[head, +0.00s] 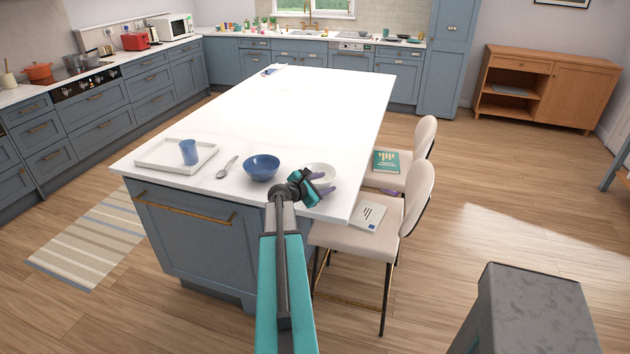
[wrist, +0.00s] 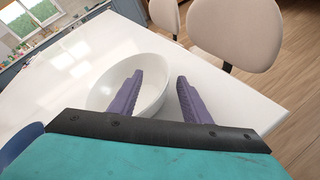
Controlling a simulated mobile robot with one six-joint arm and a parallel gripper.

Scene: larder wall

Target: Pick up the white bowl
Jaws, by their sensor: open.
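The white bowl (head: 322,171) stands upright on the white island top, near its front right corner, partly hidden behind my gripper (head: 322,183) in the head view. In the wrist view the white bowl (wrist: 128,84) looks empty. My gripper (wrist: 157,88) is open, with its two purple fingers apart. The left finger shows in front of the bowl's inside and the right finger lies just outside the bowl's right side, so the near right rim is between them. I cannot tell whether either finger touches the bowl.
A blue bowl (head: 261,168) stands close to the left of the white bowl. A spoon (head: 227,167) and a white tray (head: 150,155) with a blue cup (head: 188,152) lie further left. Two cream chairs (head: 408,203) stand along the island's right side.

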